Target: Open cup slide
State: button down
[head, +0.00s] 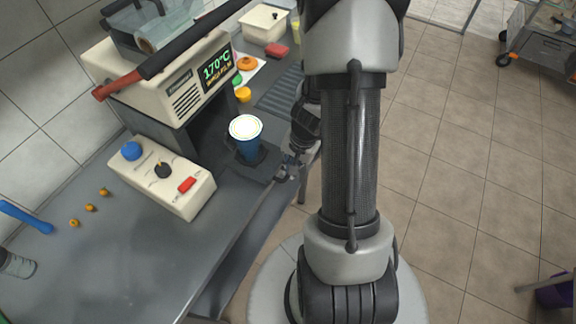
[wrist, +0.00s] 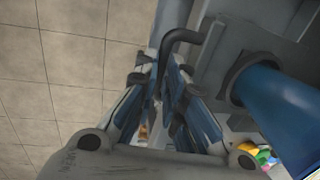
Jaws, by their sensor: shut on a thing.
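A blue cup (head: 248,148) with a white top stands upright on the dark cup slide (head: 268,163) under the beige press. The cup also shows in the wrist view (wrist: 285,110), its base in a dark ring. My gripper (head: 289,168) is low at the slide's front, to the right of the cup. In the wrist view, my gripper's fingers (wrist: 164,75) are closed around the slide's black bent handle (wrist: 184,36). The fingers hide part of the handle. My arm hides the area to the right of the slide in the head view.
The press (head: 165,75) shows 170°C on its display. A control box (head: 160,172) with a blue button, a knob and a red switch sits left of the slide. A white container (head: 264,24) stands at the back. Tiled floor right of the counter is mostly clear.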

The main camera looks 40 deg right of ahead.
dwell(0.3)
jog(key=c, duration=1.7)
grip_release()
jog(key=shift+o, duration=0.2)
notch_tip(320, 180, up, 12)
jog(key=s, duration=0.2)
jog(key=shift+d, duration=0.4)
jog(key=shift+f, duration=0.1)
